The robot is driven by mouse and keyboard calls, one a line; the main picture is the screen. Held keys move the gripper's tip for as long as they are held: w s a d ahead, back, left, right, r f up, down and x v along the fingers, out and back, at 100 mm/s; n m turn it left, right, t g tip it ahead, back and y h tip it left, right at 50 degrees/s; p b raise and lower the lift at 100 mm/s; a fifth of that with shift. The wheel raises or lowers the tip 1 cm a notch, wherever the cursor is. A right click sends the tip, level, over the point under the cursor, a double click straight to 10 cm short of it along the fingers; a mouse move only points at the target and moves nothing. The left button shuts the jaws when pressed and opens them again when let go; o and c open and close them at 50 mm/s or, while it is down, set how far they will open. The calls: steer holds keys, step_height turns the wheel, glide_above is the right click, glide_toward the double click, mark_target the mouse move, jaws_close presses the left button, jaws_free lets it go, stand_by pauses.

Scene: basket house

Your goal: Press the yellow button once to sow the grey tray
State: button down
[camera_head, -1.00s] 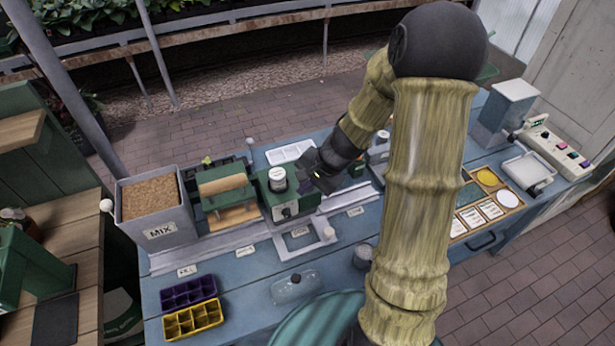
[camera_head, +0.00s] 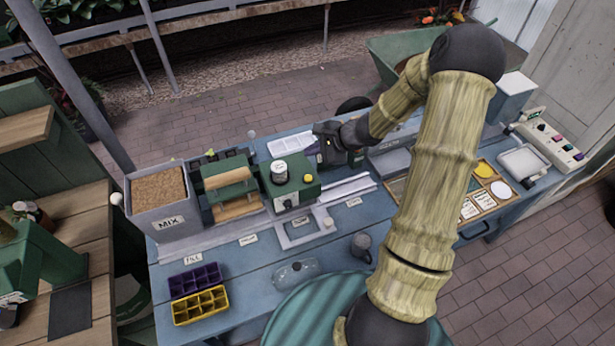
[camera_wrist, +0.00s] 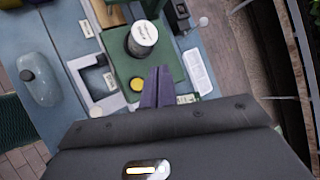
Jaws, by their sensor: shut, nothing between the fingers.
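The yellow button (camera_wrist: 137,84) shows in the wrist view as a small round disc on the green machine (camera_wrist: 165,62), near a lidded jar (camera_wrist: 143,38). My gripper (camera_head: 322,150) is shut and empty, beyond the machine's right back corner. In the wrist view its purple fingers (camera_wrist: 158,72) appear over the machine, just right of the button; contact is not visible. A pale grey-white tray (camera_head: 293,144) lies behind the machine; I cannot tell if it is the grey tray.
A mix bin (camera_head: 158,222) and a green press (camera_head: 228,183) stand left of the machine. Purple (camera_head: 195,281) and yellow (camera_head: 200,306) cell trays lie at front left. A square frame (camera_head: 284,242) lies before the machine. A multi-button panel (camera_head: 550,143) is at far right.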

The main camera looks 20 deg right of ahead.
steer(key=b, duration=0.5)
glide_above(312, 178)
step_height(312, 178, down, 7)
steer(key=shift+s+a+r, duration=0.1)
steer(key=shift+r, duration=0.05)
steer(key=shift+f+b, duration=0.9)
steer(key=shift+b, duration=0.15)
steer(key=shift+f, duration=0.15)
stand_by(0.8)
steer(key=shift+f+b, duration=0.3)
steer(key=shift+b, duration=0.35)
steer(key=shift+f+b, duration=0.5)
steer(key=shift+b, duration=0.25)
stand_by(0.7)
stand_by(0.4)
steer(key=shift+r+p, duration=0.65)
steer(key=shift+r, duration=0.35)
steer(key=shift+r+p, duration=1.7)
steer(key=shift+r, duration=0.8)
